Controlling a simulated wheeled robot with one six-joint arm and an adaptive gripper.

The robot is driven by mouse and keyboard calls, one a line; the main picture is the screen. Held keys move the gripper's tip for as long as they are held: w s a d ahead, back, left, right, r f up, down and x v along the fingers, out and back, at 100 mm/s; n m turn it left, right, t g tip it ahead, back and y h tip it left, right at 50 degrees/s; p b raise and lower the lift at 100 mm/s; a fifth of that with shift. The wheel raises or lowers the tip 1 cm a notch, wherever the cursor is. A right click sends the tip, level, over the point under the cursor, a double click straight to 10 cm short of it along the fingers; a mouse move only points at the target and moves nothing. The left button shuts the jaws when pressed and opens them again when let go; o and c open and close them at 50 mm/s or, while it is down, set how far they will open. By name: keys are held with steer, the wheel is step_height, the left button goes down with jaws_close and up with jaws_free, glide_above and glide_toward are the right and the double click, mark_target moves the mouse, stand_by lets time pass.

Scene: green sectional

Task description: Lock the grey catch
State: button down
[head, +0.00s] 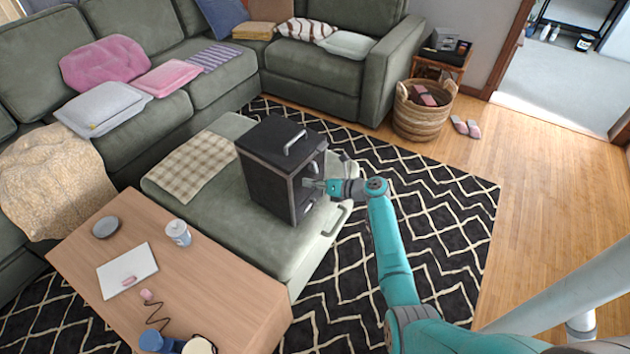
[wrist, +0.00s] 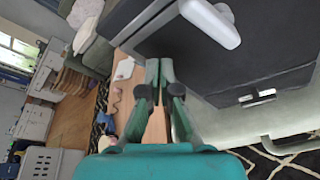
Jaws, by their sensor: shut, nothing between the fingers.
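A black box (head: 265,170) with a metal handle on top stands on the green ottoman. In the wrist view its dark face (wrist: 190,65) fills the upper right. A light grey lever (wrist: 212,22), which looks like the grey catch, sticks out from this face; a small grey part also shows by my fingertips in the head view (head: 310,183). My gripper (head: 327,186) is at the box's right-facing side. In the wrist view my gripper (wrist: 159,65) is shut and empty, to the left of and below the lever. I cannot tell whether it touches the box.
The ottoman (head: 262,248) has a metal handle (head: 337,220) below the box's front. A wooden table (head: 200,265) with several small items stands at the front left. A basket (head: 422,115) stands behind on the right.

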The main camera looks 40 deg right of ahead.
steer(key=s+d, duration=0.5)
steer(key=s, duration=0.3)
steer(key=shift+s+d+r, duration=0.2)
steer(key=shift+d+r, duration=0.05)
steer(key=shift+r, duration=0.15)
steer(key=s+a+f+n+g+h, duration=0.1)
steer(key=s+a+f+n+h, duration=0.2)
steer(key=a+f, duration=0.35)
steer(key=s+a+f+n+g+h, duration=0.1)
steer(key=s+a+f+n, duration=0.3)
steer(key=s+a+f, duration=0.3)
steer(key=s+a+n+h, duration=0.2)
steer(key=s+a+n, duration=0.65)
steer(key=s, duration=0.35)
steer(key=s+a+r+n+h, duration=0.2)
steer(key=s+a+r+n, duration=0.2)
steer(key=s+r+n, duration=0.65)
steer(key=s+a+r+n+t, duration=0.1)
steer(key=s+r+n, duration=0.4)
steer(key=r, duration=0.3)
steer(key=s+a+r+n+t+y, duration=0.1)
steer(key=s+a+r+n+t, duration=0.1)
steer(key=s+r+n, duration=0.3)
step_height(320, 180, up, 4)
steer(key=n, duration=0.2)
steer(key=shift+f+n, duration=0.25)
steer(key=shift+n, duration=0.05)
